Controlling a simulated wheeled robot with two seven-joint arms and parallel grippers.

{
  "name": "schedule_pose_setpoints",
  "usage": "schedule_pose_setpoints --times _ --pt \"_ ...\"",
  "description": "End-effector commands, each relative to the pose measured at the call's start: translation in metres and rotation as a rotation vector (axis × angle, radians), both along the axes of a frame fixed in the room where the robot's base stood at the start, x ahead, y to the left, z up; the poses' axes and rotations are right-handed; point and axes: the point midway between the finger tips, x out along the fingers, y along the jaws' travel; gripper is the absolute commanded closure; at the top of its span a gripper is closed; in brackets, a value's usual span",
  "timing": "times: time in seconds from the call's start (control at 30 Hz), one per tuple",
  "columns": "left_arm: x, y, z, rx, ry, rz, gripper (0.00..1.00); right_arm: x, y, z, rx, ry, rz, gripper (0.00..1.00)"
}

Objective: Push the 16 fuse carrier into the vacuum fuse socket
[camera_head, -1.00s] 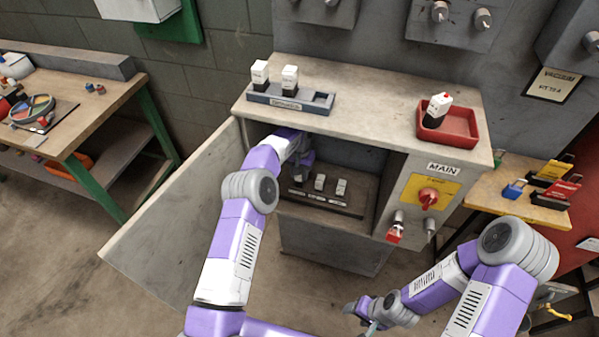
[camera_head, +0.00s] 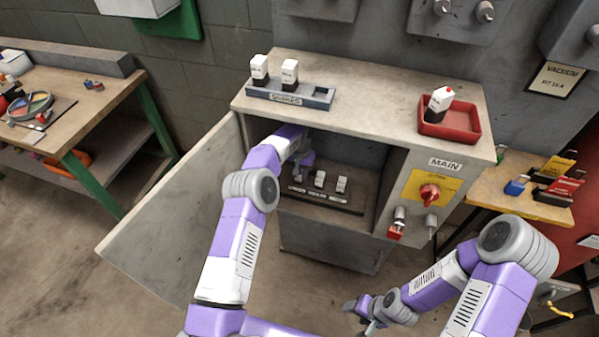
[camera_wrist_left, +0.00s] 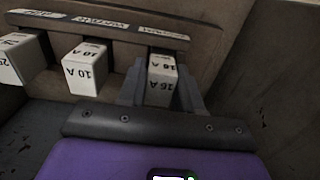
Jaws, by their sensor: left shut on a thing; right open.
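The white 16 A fuse carrier (camera_wrist_left: 161,74) sits between the fingers of my left gripper (camera_wrist_left: 161,86), which is shut on it. It stands at the rightmost labelled place of the dark socket block (camera_wrist_left: 115,28) in the left wrist view. Its lower end is hidden, so how deep it sits cannot be told. In the head view my left gripper (camera_head: 303,168) is inside the open cabinet, at the left end of the socket block (camera_head: 325,197). Its label there is too small to read. My right gripper (camera_head: 366,312) is open and empty, in front of the cabinet.
Two other carriers (camera_head: 319,179) (camera_head: 341,185) stand in the block beside the gripper. The cabinet door (camera_head: 175,215) is open to the left. On top are a grey rack (camera_head: 290,98) with two carriers and a red tray (camera_head: 450,125) with one. The MAIN switch (camera_head: 429,193) is at right.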

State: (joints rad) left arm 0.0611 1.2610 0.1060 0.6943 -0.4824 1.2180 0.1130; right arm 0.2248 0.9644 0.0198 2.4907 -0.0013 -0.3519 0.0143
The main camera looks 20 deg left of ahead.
Motion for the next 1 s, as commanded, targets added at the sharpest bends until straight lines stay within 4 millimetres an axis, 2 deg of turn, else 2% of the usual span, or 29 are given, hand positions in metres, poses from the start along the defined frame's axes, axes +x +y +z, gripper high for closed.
schedule_pose_setpoints --times 0.03,0.2,0.47,0.63,0.77,1.0 --pt "0.0 0.0 0.0 0.0 -0.001 0.0 0.61 0.0 0.0 0.0 0.0 0.0 0.0 0.41" --pt "0.0 0.0 0.0 0.0 -0.001 0.0 0.36 0.0 0.0 0.0 0.0 0.0 0.0 0.41" --pt "0.0 0.0 0.0 0.0 0.0 0.0 0.36 0.0 0.0 0.0 0.0 0.0 0.0 0.41" --pt "0.0 0.001 0.006 0.0 -0.001 0.002 0.36 0.0 0.0 0.004 0.0 0.0 0.0 0.41" --pt "-0.001 0.004 0.02 0.001 -0.002 0.005 0.36 0.0 0.0 0.012 0.0 0.0 0.0 0.41" --pt "-0.003 0.011 0.055 0.0 -0.002 0.017 0.36 0.0 0.0 0.035 0.0 0.0 0.0 0.41"
